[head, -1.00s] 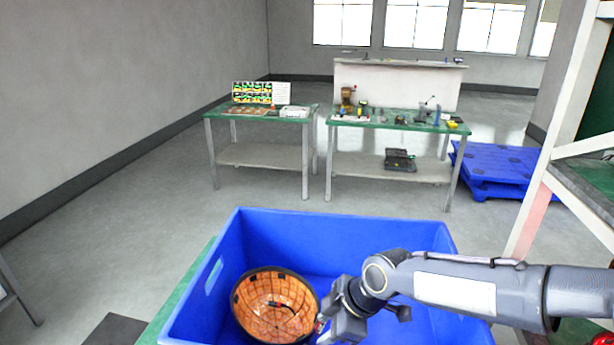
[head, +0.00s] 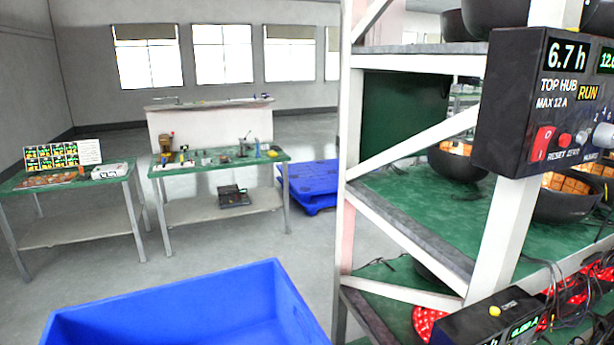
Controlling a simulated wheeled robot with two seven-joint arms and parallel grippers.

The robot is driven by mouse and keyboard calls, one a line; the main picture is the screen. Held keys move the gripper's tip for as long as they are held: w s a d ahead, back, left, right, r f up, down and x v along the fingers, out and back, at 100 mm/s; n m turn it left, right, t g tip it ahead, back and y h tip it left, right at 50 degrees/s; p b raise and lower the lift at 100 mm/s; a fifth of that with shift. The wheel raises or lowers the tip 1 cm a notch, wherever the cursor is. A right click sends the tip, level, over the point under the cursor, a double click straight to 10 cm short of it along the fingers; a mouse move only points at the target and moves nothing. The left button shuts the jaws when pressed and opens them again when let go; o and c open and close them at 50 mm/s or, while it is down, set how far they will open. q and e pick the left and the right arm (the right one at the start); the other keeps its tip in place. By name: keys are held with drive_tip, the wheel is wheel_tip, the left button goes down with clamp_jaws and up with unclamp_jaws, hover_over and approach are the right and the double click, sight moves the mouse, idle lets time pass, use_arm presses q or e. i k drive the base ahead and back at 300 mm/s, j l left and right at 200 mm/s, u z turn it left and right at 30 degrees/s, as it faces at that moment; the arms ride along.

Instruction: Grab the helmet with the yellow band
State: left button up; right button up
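Dark bowl-shaped helmets stand on the rack (head: 405,205) at the right of the head view. One helmet (head: 456,164) with orange-lit lining sits at the back of the green middle shelf. Another orange-lit helmet (head: 565,206) is nearer, partly hidden by the rack post and hub box. A dark helmet (head: 465,27) stands on the top shelf, cut by the frame edge, with another beside it. Red-lit shapes (head: 430,320) show on the lower shelf. I cannot make out a yellow band on any helmet. Neither gripper is in view.
A hub box (head: 518,100) reading 6.7 h hangs on the rack's front post; another box (head: 490,318) sits below. A blue crate (head: 190,305) stands in front, its lower part cut off. Two green-topped tables (head: 215,165) and a blue pallet (head: 312,180) stand behind.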

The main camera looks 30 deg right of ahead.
sight(565, 198)
drive_tip(key=k+l+z, duration=0.1)
drive_tip(key=z, duration=2.3)
